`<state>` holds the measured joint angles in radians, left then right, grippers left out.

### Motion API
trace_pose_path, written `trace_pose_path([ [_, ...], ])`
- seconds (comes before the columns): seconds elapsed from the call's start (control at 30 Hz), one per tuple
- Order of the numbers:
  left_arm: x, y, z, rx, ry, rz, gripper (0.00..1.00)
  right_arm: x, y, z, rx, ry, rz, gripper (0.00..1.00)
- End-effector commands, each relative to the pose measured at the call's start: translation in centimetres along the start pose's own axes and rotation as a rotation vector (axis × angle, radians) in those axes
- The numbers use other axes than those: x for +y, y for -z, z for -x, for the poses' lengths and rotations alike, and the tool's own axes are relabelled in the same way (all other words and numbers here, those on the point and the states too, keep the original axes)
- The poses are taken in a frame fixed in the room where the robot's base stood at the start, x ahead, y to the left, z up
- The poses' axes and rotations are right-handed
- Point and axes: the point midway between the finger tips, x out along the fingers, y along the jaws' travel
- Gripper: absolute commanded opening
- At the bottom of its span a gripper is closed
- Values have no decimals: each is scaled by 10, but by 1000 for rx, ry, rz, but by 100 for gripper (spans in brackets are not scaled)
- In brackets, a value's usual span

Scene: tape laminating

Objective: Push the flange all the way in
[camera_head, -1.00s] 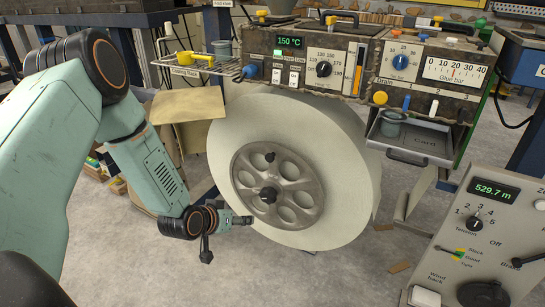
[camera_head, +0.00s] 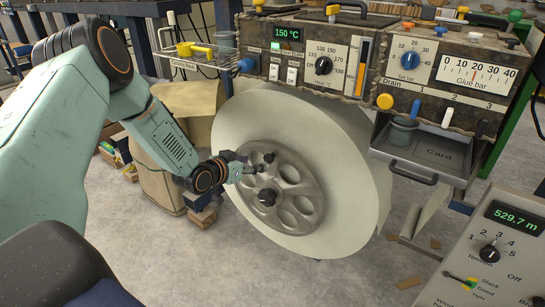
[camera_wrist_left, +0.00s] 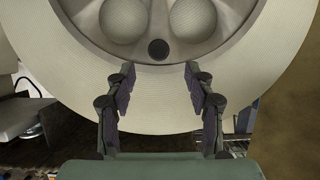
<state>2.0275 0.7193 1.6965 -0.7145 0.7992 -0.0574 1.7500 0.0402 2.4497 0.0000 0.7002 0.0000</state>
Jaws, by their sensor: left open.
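The grey flange (camera_head: 285,190), a spoked disc with round holes, sits on the face of a large pale roll (camera_head: 345,150). A dark knob (camera_head: 267,197) sticks out at its hub, and a second dark knob (camera_head: 269,157) is near its upper rim. My left gripper (camera_head: 250,168) is at the flange's upper left, close to the upper knob. In the left wrist view, its open fingers (camera_wrist_left: 160,72) are spread below the flange (camera_wrist_left: 158,15), with a dark knob (camera_wrist_left: 158,49) just beyond the gap and nothing between them. Contact cannot be told. My right gripper is not in view.
A control unit (camera_head: 345,60) reading 150 °C stands above the roll, with a wire rack (camera_head: 195,62) at its left. A panel (camera_head: 495,245) reading 529.7 m stands at lower right. Boxes lie behind my left arm.

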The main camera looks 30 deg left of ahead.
Motion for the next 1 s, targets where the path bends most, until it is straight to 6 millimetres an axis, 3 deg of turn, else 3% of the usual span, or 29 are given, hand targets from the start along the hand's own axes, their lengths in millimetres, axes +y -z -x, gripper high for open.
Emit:
trace_pose_path([
  [0.27, 0, 1, -8, 16, -17, -39, 54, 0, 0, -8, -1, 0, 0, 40],
  [0.7, 2, 1, -66, 15, -16, -37, 54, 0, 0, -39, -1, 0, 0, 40],
  [1.0, 3, 4, -76, 14, -16, -34, 54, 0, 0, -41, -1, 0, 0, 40],
])
